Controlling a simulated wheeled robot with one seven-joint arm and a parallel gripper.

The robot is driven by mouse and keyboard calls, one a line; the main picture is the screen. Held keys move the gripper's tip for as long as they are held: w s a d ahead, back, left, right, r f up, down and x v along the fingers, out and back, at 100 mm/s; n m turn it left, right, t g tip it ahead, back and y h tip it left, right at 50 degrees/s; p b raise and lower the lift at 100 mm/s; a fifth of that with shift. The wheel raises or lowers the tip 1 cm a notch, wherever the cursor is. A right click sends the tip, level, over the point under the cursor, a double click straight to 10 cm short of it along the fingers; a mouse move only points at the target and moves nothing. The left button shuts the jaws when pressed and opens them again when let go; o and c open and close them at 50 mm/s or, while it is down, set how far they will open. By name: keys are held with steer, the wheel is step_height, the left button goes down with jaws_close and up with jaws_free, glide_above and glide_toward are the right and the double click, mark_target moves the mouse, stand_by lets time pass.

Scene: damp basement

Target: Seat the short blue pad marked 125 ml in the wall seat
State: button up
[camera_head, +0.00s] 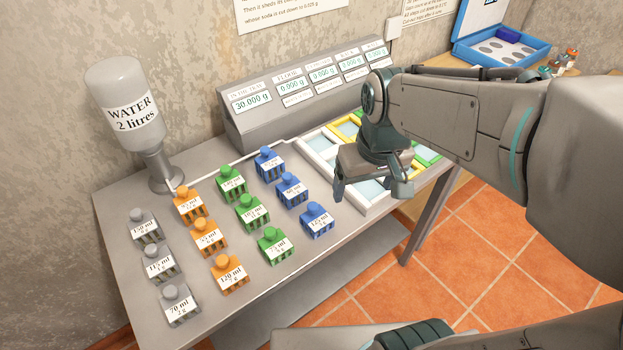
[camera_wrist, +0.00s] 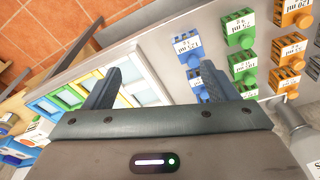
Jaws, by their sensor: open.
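The short blue pad that appears to read 125 ml (camera_head: 317,219) stands upright on the grey bench, nearest the front in the blue column. It also shows in the wrist view (camera_wrist: 188,48), beyond the right finger. My gripper (camera_head: 370,190) is open and empty above the white-framed part of a tray, to the right of this pad and apart from it. Both fingers show in the wrist view (camera_wrist: 160,70). The tray (camera_head: 318,163) has pale blue panels in white, yellow and green frames, partly hidden by my arm. I cannot tell which place is the wall seat.
Two other blue pads (camera_head: 291,189) stand behind the target. Green (camera_head: 250,213), orange (camera_head: 208,238) and grey (camera_head: 160,264) pads fill columns to its left. A water bottle (camera_head: 131,105) stands at the back left. A display console (camera_head: 310,90) runs along the wall.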

mark_target(315, 208)
steer(key=w+a+f+n+g, duration=0.2)
steer(key=w+a+f+n, duration=0.15)
steer(key=w+a, duration=0.45)
steer(key=shift+n, duration=0.25)
steer(key=f, duration=0.4)
steer(key=s+f+p, duration=0.1)
steer(key=f, duration=0.7)
steer(key=shift+s+a+f+p, duration=0.15)
steer(key=shift+a+f+p, duration=0.05)
steer(key=shift+f+p, duration=0.2)
steer(key=c, duration=1.1)
